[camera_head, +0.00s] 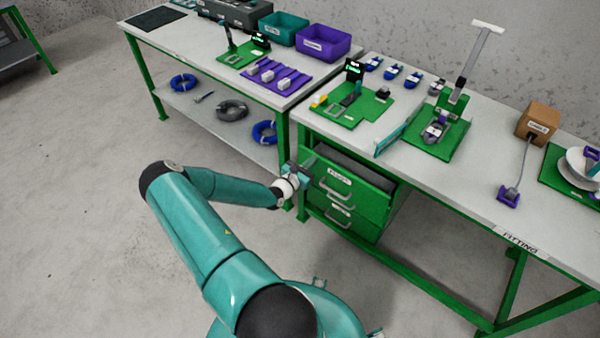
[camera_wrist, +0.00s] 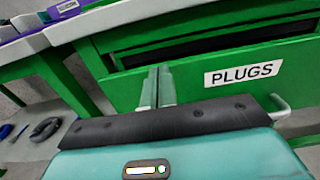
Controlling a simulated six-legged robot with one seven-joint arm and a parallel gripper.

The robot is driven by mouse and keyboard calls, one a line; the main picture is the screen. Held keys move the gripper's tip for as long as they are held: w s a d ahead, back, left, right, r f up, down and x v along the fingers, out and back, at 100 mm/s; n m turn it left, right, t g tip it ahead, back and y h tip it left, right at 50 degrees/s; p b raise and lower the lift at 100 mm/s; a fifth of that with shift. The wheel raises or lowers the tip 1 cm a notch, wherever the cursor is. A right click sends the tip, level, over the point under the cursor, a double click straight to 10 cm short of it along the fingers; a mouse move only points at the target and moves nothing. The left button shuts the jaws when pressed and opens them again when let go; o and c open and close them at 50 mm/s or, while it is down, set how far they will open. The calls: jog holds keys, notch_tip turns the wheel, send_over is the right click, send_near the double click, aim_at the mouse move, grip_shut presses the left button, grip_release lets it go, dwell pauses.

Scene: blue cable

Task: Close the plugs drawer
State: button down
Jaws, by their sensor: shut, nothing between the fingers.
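The plugs drawer (camera_head: 352,186) is the upper green drawer under the fitting bench. It stands partly open, with a dark gap above its front in both views. Its front (camera_wrist: 195,76) bears a white PLUGS label (camera_wrist: 242,73), and part of its metal handle (camera_wrist: 282,106) shows at the right. My gripper (camera_head: 308,163) is at the left part of this front. In the wrist view its two fingers (camera_wrist: 158,82) are together and empty, pointing at the front left of the label. I cannot tell whether the tips touch it.
A second drawer (camera_head: 342,212) sits below. The bench top (camera_head: 460,190) above carries green trays and tools. Another bench (camera_head: 215,60) stands at left, with cable coils on its lower shelf (camera_head: 205,110). Green legs (camera_head: 282,140) stand close to my gripper. The floor in front is clear.

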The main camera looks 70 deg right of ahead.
jog(key=x, duration=0.7)
jog(key=shift+s+d, duration=0.2)
jog(key=shift+d, duration=0.1)
jog(key=shift+d+r, duration=0.1)
jog(key=shift+r, duration=0.15)
jog(key=shift+w+f, duration=0.1)
